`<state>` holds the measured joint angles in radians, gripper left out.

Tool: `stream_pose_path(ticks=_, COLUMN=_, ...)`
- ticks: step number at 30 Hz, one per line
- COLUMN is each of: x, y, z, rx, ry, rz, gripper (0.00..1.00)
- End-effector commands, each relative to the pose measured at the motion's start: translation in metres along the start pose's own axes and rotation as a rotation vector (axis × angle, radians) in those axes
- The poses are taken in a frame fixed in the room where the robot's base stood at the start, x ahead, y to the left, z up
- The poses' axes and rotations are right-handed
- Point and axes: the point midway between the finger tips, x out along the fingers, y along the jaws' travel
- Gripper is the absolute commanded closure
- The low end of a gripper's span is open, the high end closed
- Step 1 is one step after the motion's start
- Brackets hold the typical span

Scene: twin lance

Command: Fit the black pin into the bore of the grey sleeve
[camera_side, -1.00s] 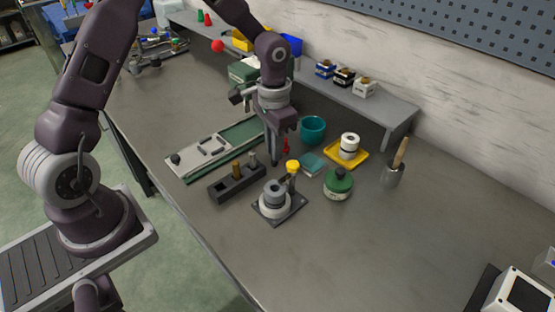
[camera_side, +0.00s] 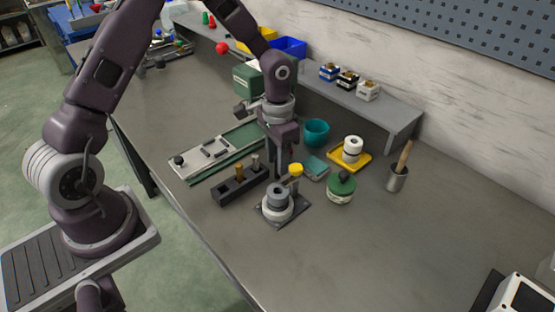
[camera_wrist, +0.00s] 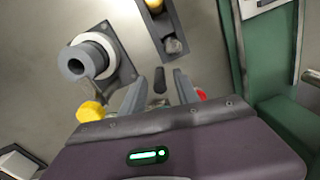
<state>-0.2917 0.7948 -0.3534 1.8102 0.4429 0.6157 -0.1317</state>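The grey sleeve (camera_side: 278,192) stands upright in a pale ring on a dark square plate. In the wrist view the sleeve (camera_wrist: 82,62) is left of my fingers, and its bore shows as a dark round opening. My gripper (camera_side: 283,172) points down behind the sleeve. In the wrist view its two fingers (camera_wrist: 159,80) stand apart. A small dark round-ended piece, apparently the black pin (camera_wrist: 160,81), lies between them with a visible gap on each side. Contact with the fingers does not show. I cannot pick out the pin in the side view.
A dark rack (camera_side: 236,190) holding a brass pin and a grey pin stands left of the sleeve. A yellow-topped post (camera_side: 296,170) rises close to the sleeve and gripper. A green jar (camera_side: 341,189) and a teal block (camera_side: 315,168) are to the right.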

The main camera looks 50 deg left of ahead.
Motion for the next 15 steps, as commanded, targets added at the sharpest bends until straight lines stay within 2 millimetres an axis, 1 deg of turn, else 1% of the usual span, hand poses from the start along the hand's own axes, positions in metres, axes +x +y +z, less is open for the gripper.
stream_pose_path(ticks=2, x=-0.015, y=-0.001, z=-0.001, rx=0.0, ry=0.006, rz=-0.002, gripper=0.63)
stream_pose_path(ticks=9, x=-0.081, y=-0.001, z=-0.002, rx=0.0, ry=0.007, rz=-0.003, gripper=0.63)
stream_pose_path(ticks=12, x=-0.101, y=0.0, z=-0.001, rx=0.0, ry=0.005, rz=-0.002, gripper=0.63)
stream_pose_path(ticks=15, x=-0.113, y=0.0, z=-0.001, rx=0.0, ry=0.003, rz=-0.001, gripper=0.63)
